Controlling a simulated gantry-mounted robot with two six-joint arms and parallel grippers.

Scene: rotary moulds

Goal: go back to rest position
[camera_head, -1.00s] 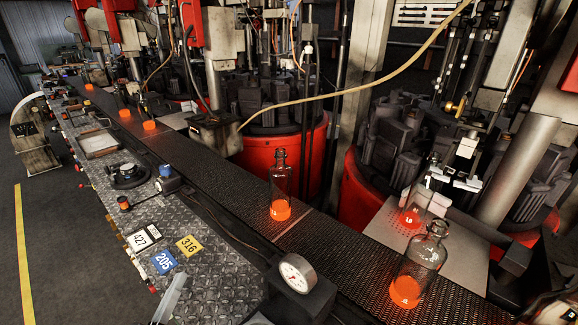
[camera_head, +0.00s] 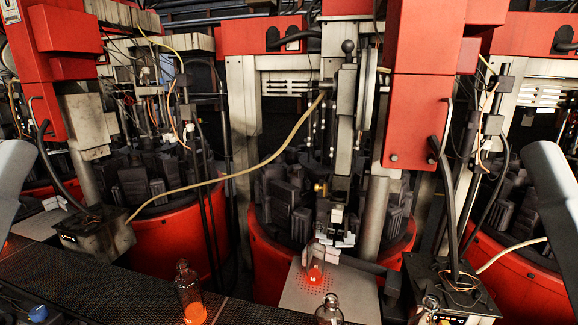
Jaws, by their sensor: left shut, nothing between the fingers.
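A grey part of my left arm (camera_head: 12,180) comes in at the left edge; my left gripper is shut and empty, its fingers hard to make out there. A grey part of my right arm (camera_head: 555,190) shows at the right edge, and its gripper is out of view. No bottle is seen in either gripper. A clear bottle with a glowing orange base (camera_head: 192,305) stands upright on the dark conveyor. Another clear bottle (camera_head: 328,312) is cut off by the bottom edge. A glowing bottle (camera_head: 315,273) is at the perforated plate below the central machine.
The dark mesh conveyor (camera_head: 90,285) runs along the bottom. Behind it stand red rotary mould machines (camera_head: 170,245) with dark moulds. A red housing (camera_head: 420,90) hangs at centre right. A beige hose (camera_head: 235,170) crosses the middle. A box with cables (camera_head: 450,285) stands at lower right.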

